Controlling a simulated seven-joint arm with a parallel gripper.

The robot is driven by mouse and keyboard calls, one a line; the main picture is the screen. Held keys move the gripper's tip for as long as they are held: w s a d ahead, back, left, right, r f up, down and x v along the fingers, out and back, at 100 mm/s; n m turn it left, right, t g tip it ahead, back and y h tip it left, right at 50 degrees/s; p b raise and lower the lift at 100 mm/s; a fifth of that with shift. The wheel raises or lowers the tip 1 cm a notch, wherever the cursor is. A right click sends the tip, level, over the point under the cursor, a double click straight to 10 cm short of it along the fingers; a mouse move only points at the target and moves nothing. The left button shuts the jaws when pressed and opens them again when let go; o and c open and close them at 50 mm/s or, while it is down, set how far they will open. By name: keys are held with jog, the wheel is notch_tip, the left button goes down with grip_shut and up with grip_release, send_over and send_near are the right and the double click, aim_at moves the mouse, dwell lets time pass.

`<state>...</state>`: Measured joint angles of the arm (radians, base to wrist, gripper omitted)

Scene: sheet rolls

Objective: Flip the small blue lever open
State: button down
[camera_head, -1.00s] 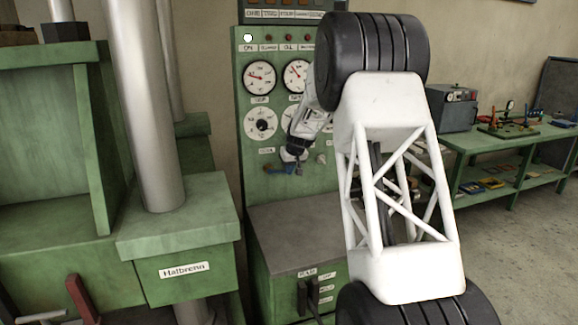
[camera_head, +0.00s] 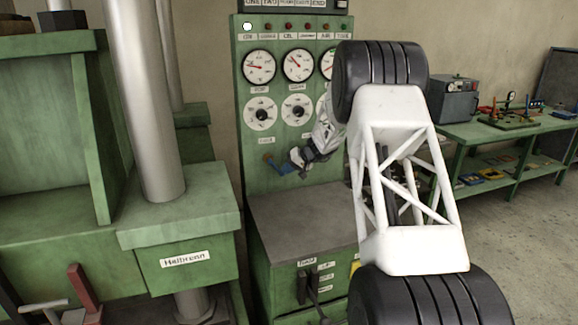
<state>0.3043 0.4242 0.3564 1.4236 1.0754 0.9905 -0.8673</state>
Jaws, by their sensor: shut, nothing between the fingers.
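The small blue lever (camera_head: 284,169) sits low on the left of the green control panel (camera_head: 250,187), below the dials. Its left end shows a dark reddish pivot, and the blue handle reaches to the right. My gripper (camera_head: 296,158) is at the right end of the lever, at or very close to it; whether they touch is too small to tell. The fingers look shut with nothing held between them. My wrist hides the panel to the right of the lever.
A grey-topped green cabinet (camera_head: 290,222) stands under the panel, with dark switch handles (camera_head: 307,288) on its front. A green press with a metal column (camera_head: 147,120) is at left. A green workbench (camera_head: 480,140) with a grey box (camera_head: 452,98) is at right.

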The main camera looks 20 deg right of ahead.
jog(key=a+f+m+y, duration=0.1)
jog(key=y, duration=0.2)
jog(key=a+f+m+t+y, duration=0.1)
jog(key=a+f+y, duration=0.1)
jog(key=shift+f+y, duration=0.1)
jog(key=shift+y, duration=0.3)
jog(key=shift+a+f, duration=0.1)
jog(key=shift+a, duration=0.3)
jog(key=shift+a+f, duration=0.1)
jog(key=v, duration=1.4)
jog(key=shift+w, duration=0.1)
dwell(0.5)
